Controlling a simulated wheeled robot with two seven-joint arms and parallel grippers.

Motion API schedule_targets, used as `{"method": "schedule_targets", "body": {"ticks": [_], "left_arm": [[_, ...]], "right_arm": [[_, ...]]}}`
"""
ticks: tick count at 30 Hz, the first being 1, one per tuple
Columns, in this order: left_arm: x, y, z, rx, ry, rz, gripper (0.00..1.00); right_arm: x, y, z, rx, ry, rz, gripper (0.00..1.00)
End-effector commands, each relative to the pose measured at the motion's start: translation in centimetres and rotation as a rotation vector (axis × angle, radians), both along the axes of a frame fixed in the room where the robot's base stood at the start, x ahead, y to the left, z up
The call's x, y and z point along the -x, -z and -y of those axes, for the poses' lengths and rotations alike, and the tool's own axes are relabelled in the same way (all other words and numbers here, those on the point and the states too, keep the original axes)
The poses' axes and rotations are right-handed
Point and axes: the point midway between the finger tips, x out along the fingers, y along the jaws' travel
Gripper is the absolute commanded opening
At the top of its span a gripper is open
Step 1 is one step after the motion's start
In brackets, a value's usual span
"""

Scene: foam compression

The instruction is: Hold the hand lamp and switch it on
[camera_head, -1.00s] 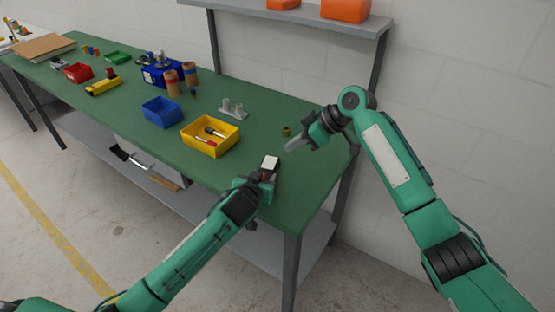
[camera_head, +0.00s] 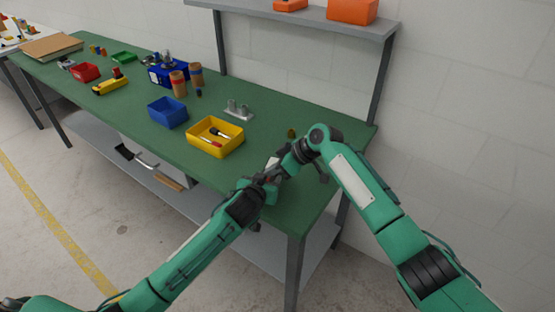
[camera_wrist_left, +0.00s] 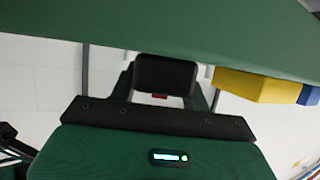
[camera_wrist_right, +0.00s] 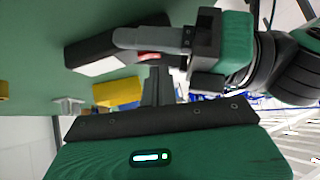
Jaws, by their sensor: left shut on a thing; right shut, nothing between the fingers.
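The hand lamp is a dark block with a pale face and a small red part. In the head view its pale face (camera_head: 272,162) shows above the front edge of the bench. My left gripper (camera_head: 266,183) is shut on the lamp. In the left wrist view the lamp (camera_wrist_left: 165,75) sits between the fingers, with red showing below it. My right gripper (camera_head: 277,172) is shut and empty, its tips close to the lamp. In the right wrist view the lamp (camera_wrist_right: 95,52) lies just beyond my right fingertips, near the red part; I cannot tell whether they touch.
A yellow bin (camera_head: 216,150) with tools stands left of the grippers, and a blue bin (camera_head: 167,112) beyond it. A grey fixture (camera_head: 238,112) and a small dark yellow item (camera_head: 291,133) stand behind.

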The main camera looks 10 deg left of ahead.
Motion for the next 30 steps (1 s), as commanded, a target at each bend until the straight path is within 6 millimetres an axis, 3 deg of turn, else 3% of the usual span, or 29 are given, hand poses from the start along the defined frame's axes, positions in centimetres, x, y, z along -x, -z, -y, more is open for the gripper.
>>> {"method": "schedule_targets", "body": {"ticks": [6,30], "left_arm": [[0.0,0.1,0.0,0.0,0.001,-0.001,0.18],[0.0,0.0,0.0,0.0,0.001,-0.001,0.18]], "right_arm": [[0.1,1.0,0.0,-0.001,0.0,0.0,0.0],[-0.1,1.4,0.0,0.003,0.001,0.044,0.0]]}}
